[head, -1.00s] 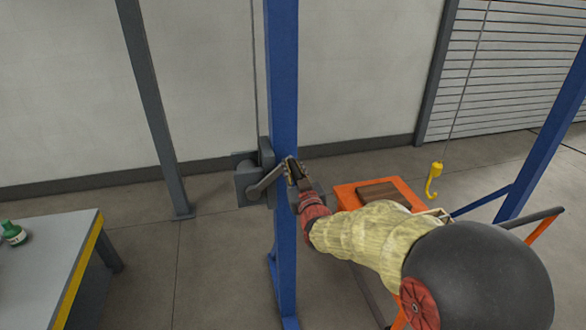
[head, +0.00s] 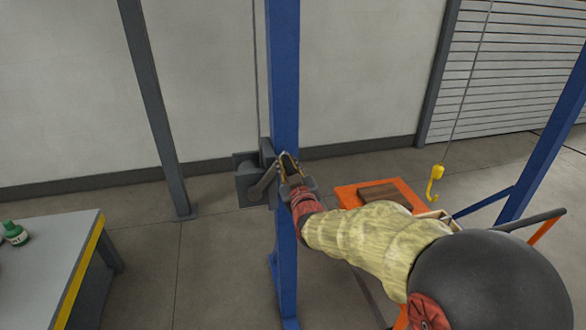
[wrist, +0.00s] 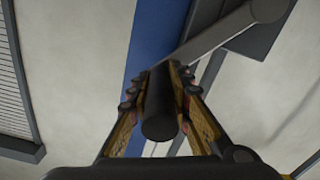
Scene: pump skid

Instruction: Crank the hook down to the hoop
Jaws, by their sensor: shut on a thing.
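The winch (head: 250,185) is a grey box on the blue post (head: 284,90), with a crank arm (head: 263,184) reaching up and right. My gripper (head: 288,164) is shut on the crank handle, a dark round bar (wrist: 158,110) that lies between both fingers in the wrist view. The yellow hook (head: 434,182) hangs on a thin cable at the right, above the floor beside the orange cart. I cannot make out a hoop; a small pale frame (head: 436,214) shows on the cart behind my arm.
The orange cart (head: 345,196) carries a brown block (head: 384,194) and has a dark push bar (head: 532,218). A workbench (head: 50,262) with a green bottle (head: 15,233) stands at left. A grey post (head: 152,110) rises behind it.

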